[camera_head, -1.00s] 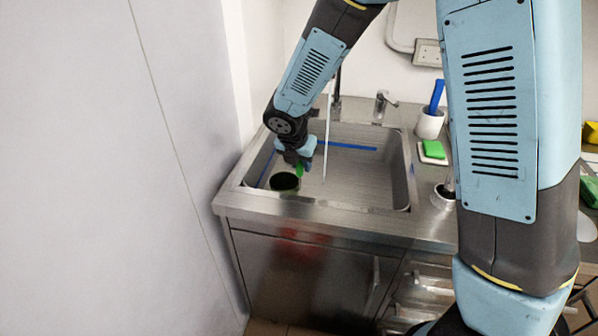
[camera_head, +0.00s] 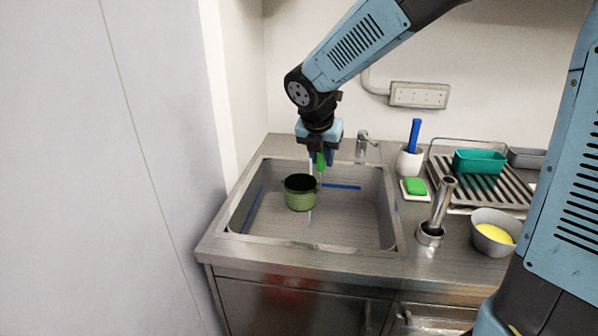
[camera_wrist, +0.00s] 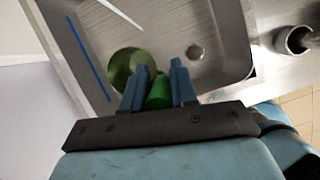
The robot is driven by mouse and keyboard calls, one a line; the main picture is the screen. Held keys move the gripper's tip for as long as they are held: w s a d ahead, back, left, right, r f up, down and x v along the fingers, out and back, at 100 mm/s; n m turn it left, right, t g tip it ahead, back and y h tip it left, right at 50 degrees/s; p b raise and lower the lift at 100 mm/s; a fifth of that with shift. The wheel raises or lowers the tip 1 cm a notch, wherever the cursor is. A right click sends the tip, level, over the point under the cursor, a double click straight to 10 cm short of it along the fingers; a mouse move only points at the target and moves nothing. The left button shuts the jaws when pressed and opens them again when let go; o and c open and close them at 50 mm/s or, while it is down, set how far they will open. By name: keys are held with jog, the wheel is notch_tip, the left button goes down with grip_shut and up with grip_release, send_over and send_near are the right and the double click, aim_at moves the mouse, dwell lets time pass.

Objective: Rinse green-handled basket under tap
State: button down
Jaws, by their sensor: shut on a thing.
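The green-handled basket (camera_head: 300,197) is a round, dark green pot-like vessel, held over the sink basin (camera_head: 345,215). My gripper (camera_head: 321,160) is shut on its bright green handle, which also shows between the two blue fingers in the wrist view (camera_wrist: 159,92). The basket's round body (camera_wrist: 130,68) shows just beyond the fingers in the wrist view. The tap (camera_head: 364,145) stands at the sink's back edge, right of my gripper. A thin pale stream (camera_head: 311,170) shows behind the basket, by my gripper; I cannot tell if it enters the basket.
A white cup with a blue-handled tool (camera_head: 410,160) and a green sponge (camera_head: 414,187) stand right of the sink. A metal holder (camera_head: 430,235), a grey bowl with yellow contents (camera_head: 493,232) and a rack with a teal tub (camera_head: 480,161) lie further right. A wall is at left.

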jog(key=s+d+r, duration=0.4)
jog(key=d+r, duration=0.4)
jog(key=d, duration=0.2)
jog(key=w+a+f, duration=0.1)
jog(key=w+a, duration=0.1)
jog(key=w, duration=0.4)
jog(key=w+a+f, duration=0.2)
jog(key=w, duration=0.5)
jog(key=shift+a, duration=0.2)
dwell(0.3)
dwell(0.5)
